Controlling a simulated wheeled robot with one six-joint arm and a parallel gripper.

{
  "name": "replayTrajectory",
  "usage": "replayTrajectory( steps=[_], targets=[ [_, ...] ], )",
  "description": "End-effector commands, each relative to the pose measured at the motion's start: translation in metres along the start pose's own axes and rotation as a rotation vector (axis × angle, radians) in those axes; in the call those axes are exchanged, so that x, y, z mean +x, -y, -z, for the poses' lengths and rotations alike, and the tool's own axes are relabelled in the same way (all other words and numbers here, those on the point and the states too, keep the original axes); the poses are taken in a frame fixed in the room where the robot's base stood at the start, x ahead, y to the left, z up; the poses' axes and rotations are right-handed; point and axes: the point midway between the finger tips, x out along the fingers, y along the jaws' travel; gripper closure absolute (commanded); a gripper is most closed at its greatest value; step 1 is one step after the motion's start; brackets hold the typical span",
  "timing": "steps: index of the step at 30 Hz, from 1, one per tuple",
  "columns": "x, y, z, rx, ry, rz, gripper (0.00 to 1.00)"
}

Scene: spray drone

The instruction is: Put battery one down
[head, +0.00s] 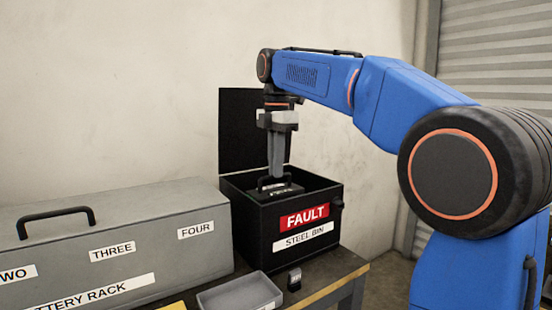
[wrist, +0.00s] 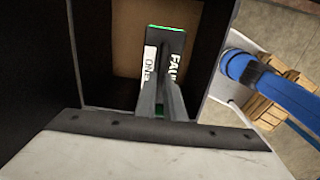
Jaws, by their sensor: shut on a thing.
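Battery one (head: 287,192), a dark block with a black handle on top, is inside the open black steel bin (head: 255,222), which carries a red FAULT label. Only its top shows above the bin's front rim. My gripper (head: 273,180) points straight down into the bin and is shut on the battery's handle. In the wrist view the battery (wrist: 166,36) shows a white ONE label, a partly hidden FAULT label and a green edge. The bin's brown floor (wrist: 127,45) shows beside it. I cannot tell whether the battery touches the floor.
The bin's raised lid (head: 236,125) stands behind my gripper. A grey battery rack (head: 150,225) with a handle and numbered labels stands to the left. A small grey tray (head: 240,295) lies in front of the bin. A small dark object (head: 294,279) sits beside the tray.

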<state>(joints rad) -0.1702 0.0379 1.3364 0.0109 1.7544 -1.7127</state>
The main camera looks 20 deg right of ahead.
Motion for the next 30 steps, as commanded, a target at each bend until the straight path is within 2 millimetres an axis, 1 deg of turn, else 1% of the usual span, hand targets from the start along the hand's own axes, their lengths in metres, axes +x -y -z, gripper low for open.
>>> replayTrajectory(
  steps=[3, 8, 15, 19, 30],
  targets=[
    [0.007, 0.001, 0.000, 0.000, 0.000, -0.002, 1.00],
    [0.014, 0.001, 0.000, 0.000, 0.000, -0.003, 1.00],
    [0.039, 0.002, 0.000, 0.000, 0.000, -0.002, 1.00],
    [0.049, 0.002, 0.000, 0.000, 0.000, -0.002, 1.00],
    [0.052, 0.001, 0.000, 0.000, 0.001, -0.004, 1.00]
  ],
)
